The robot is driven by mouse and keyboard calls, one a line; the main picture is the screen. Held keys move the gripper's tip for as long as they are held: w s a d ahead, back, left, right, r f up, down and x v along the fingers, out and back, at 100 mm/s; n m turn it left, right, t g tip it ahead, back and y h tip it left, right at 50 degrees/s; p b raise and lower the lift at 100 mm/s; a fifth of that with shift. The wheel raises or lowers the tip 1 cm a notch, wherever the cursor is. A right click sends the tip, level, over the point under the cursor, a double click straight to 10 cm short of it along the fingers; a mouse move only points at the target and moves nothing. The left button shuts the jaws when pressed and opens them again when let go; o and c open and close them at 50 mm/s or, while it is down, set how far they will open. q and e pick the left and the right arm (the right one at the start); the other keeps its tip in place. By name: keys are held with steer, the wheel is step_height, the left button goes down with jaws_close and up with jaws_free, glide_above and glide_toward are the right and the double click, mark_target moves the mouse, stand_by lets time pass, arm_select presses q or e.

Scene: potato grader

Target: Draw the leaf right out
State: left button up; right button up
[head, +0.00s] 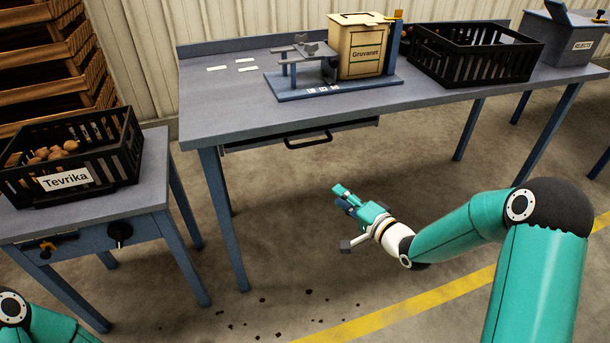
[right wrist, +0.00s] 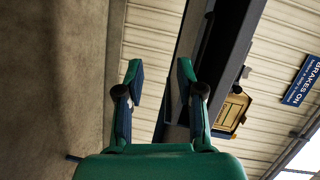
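The leaf (head: 352,127) is a thin grey board under the front edge of the middle table (head: 225,110). A black bar handle (head: 308,141) is on its front. The leaf looks pushed in, with only its front edge showing. My right gripper (head: 340,193) is below and in front of the handle, apart from it. In the right wrist view my right gripper (right wrist: 160,70) has its fingers spread, with nothing between them. I cannot clearly make out the handle in that view. My left gripper is out of view.
A Tevrika crate (head: 110,175) of potatoes stands on the left side table. The middle table bears a wooden Gruvanet box (head: 358,62) and a black crate (head: 470,65). A grey rejects bin (head: 560,45) is at far right. Floor before the leaf is open, with scattered dirt.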

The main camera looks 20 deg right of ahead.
mark_target(308, 145)
step_height(308, 145, up, 4)
steer(key=d+t+y+b, duration=0.2)
steer(key=t+y+b, duration=0.1)
steer(key=b, duration=0.1)
arm_select(q)
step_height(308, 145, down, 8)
steer(key=b, duration=0.2)
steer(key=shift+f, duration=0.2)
arm_select(e)
steer(key=shift+m, duration=0.3)
steer(key=x, duration=1.6)
steer(key=shift+w+f, duration=0.3)
steer(key=shift+w, duration=0.2)
jaws_close()
steer(key=shift+f, duration=0.1)
